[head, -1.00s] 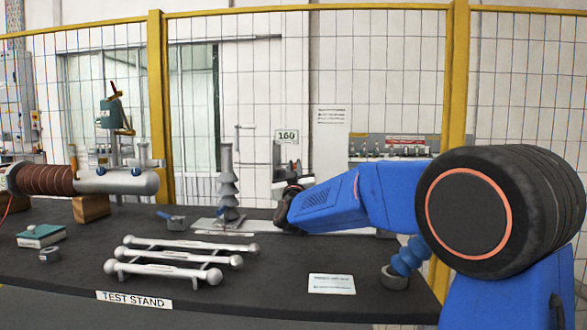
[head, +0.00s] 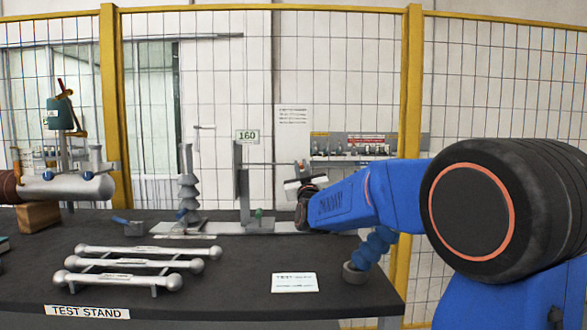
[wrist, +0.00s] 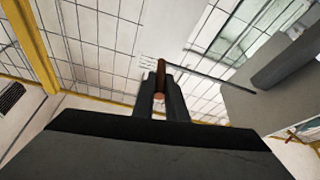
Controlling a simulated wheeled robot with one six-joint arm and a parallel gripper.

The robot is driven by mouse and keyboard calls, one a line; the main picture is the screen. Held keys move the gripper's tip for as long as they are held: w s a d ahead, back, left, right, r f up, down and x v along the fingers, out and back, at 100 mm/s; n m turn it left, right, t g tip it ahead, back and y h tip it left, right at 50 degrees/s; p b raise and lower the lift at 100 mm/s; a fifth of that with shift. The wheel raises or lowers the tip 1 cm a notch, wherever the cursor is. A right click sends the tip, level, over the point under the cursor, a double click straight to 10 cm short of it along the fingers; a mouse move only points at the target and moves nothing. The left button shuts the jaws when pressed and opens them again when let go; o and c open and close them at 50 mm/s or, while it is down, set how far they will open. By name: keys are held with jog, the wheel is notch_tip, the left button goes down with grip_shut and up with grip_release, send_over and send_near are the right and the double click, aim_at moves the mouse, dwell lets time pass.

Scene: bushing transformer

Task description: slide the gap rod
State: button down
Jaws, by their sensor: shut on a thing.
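The gap rod (head: 272,163) shows in the head view as a thin, roughly level bar. It runs from the upper part of a grey upright stand (head: 242,183) to my gripper (head: 303,168). In the wrist view my gripper (wrist: 160,82) is shut on the rod's copper-coloured end (wrist: 160,76), which lies between the two dark fingers. My gripper is to the right of the stand, above the table's back edge. The far end of the rod at the stand is too small to read.
A ribbed grey insulator (head: 187,185) stands left of the stand. Silver bars with ball ends (head: 120,280) lie at front left. A white card (head: 294,283) lies on the dark table (head: 225,285). A wire fence (head: 230,80) closes off the back.

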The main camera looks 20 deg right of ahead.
jog(key=c, duration=1.8)
grip_release()
jog(key=shift+o, duration=0.2)
jog(key=shift+s, duration=0.1)
jog(key=v, duration=1.7)
jog(key=shift+s+f, duration=0.15)
